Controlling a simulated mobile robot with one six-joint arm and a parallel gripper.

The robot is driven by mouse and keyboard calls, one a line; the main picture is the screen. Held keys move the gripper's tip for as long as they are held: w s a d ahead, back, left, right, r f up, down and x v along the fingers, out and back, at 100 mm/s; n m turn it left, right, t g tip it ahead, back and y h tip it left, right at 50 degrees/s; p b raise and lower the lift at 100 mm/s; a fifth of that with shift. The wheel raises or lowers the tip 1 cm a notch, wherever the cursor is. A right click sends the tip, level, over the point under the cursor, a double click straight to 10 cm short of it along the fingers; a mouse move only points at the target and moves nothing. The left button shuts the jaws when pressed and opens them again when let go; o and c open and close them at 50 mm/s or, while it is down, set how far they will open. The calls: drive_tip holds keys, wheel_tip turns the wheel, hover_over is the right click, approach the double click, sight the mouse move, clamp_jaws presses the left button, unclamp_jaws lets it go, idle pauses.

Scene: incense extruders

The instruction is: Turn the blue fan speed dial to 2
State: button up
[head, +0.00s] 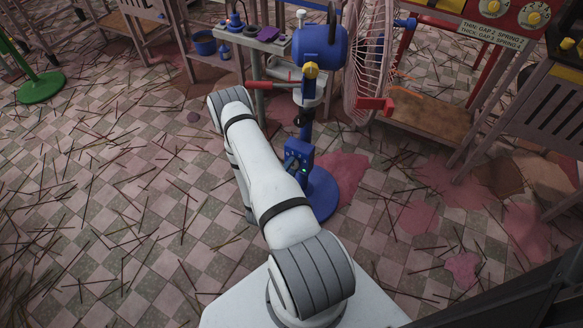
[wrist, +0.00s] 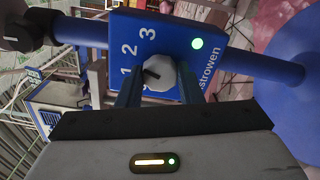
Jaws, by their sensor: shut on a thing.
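The blue fan's control box (wrist: 180,35) fills the upper middle of the wrist view, with white numerals 1, 2 and 3 and a lit green lamp. The fan speed dial (wrist: 158,77) is a pale knob with a dark pointer mark. The mark sits on the dial's left side, near the 1, but its exact setting is hard to read. My gripper (wrist: 157,70) is shut on the dial, one finger on each side. In the head view, the blue fan (head: 320,47) stands upright, its control box (head: 304,158) low on the pole, partly behind my arm.
The fan's round blue base (head: 323,193) stands on a checkered floor strewn with thin sticks and pink powder. A wooden table (head: 432,118) is at the right and a tool stand (head: 262,38) behind.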

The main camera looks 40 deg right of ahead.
drive_tip(key=o, duration=1)
drive_tip(key=shift+p+v, duration=0.9)
drive_tip(key=shift+v, duration=3.05)
wheel_tip(320, 180, up, 37)
drive_tip(key=s+m+g+y+p, duration=0.3)
drive_tip(key=m+g+p, duration=0.5)
drive_tip(key=g+p, duration=0.45)
drive_tip(key=s+a+r+t+y+p, duration=0.2)
drive_tip(key=a+r+y+p, duration=0.2)
drive_tip(key=r, duration=0.6)
drive_tip(key=s+a+r+t+y+p, duration=0.3)
drive_tip(key=a+r+y+p, duration=0.2)
drive_tip(key=a+r, duration=0.3)
drive_tip(key=s+a+r+t+y+p, duration=0.2)
drive_tip(key=a+r, duration=0.5)
drive_tip(key=r, duration=0.7)
drive_tip(key=shift+s+r+t+y+p, duration=0.15)
drive_tip(key=shift+t+y+p, duration=0.4)
drive_tip(key=shift+y+p, duration=0.95)
